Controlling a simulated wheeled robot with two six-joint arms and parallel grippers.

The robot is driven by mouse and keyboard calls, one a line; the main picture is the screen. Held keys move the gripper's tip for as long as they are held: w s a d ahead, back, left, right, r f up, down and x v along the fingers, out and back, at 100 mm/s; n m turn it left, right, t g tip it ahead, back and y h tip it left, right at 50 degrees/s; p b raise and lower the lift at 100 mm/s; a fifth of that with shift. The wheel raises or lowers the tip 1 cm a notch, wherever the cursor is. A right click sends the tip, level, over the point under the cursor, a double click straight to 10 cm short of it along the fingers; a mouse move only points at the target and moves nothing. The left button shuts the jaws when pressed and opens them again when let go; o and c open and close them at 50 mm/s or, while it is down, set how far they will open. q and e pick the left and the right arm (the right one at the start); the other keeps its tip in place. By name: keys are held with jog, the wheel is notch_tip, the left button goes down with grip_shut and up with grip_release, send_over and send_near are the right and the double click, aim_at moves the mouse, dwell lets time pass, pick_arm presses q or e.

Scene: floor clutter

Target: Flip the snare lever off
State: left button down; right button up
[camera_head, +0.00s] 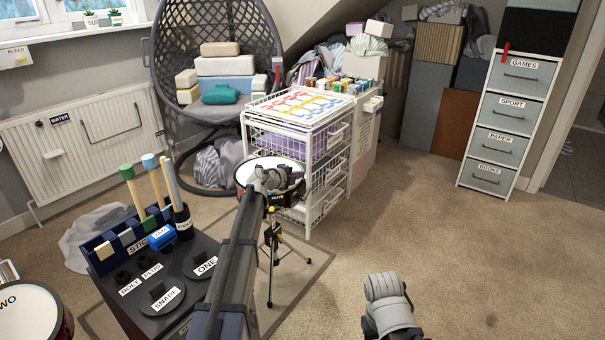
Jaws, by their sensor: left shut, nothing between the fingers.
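A black panel (205,252) at the lower left bears a white label reading SNARE (168,299), with a small black upright piece (157,289) beside it. I cannot tell from here whether this piece is a lever or how it is set. A drum (246,172) with a white head stands on a tripod in the centre. My left arm reaches up across the panel's right side to the drum. My left gripper (272,182) is shut and empty in front of the drum, partly covering it; contact is unclear. A grey part of my right arm shows at the bottom; its fingers do not.
Sticks (130,188) and a dark cup (183,222) stand at the panel's back. Another drum (28,312) is at the lower left. A white wire drawer unit (318,182) stands right behind the central drum. The carpet to the right is clear.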

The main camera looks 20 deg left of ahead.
pick_arm(q)
jog(key=s+a+r+p, duration=0.1)
jog(key=s+r+p, duration=0.2)
jog(key=r, duration=0.3)
jog(key=shift+s+a+p, duration=0.15)
jog(key=shift+s+p, duration=0.15)
jog(key=shift+p, duration=0.6)
